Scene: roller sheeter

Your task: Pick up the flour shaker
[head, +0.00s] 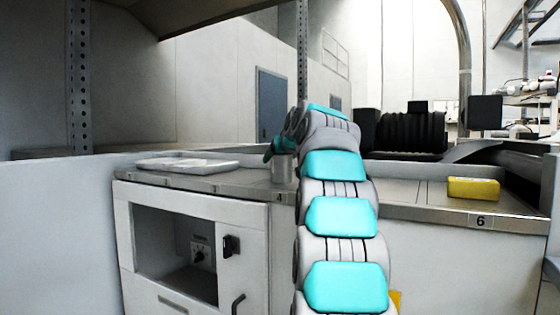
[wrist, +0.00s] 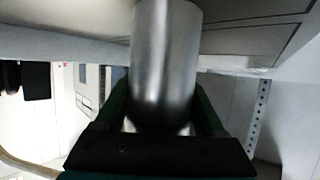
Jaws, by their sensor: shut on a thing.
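The flour shaker is a plain silver metal cylinder (head: 283,170), upright at the worktop's front part, just left of my arm in the head view. My gripper (head: 270,150) is at its upper part, partly hidden behind my arm. In the wrist view the shaker (wrist: 165,55) fills the middle, between the two dark green fingers of my gripper (wrist: 162,105). The gripper is shut on it. I cannot tell whether its base touches the worktop.
A white tray (head: 187,164) lies on the worktop to the left. A yellow block (head: 473,188) lies at the right, above the number 6 label. A black ribbed machine part (head: 411,131) stands behind. An overhead shelf (head: 180,12) and upright post (head: 78,80) are at upper left.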

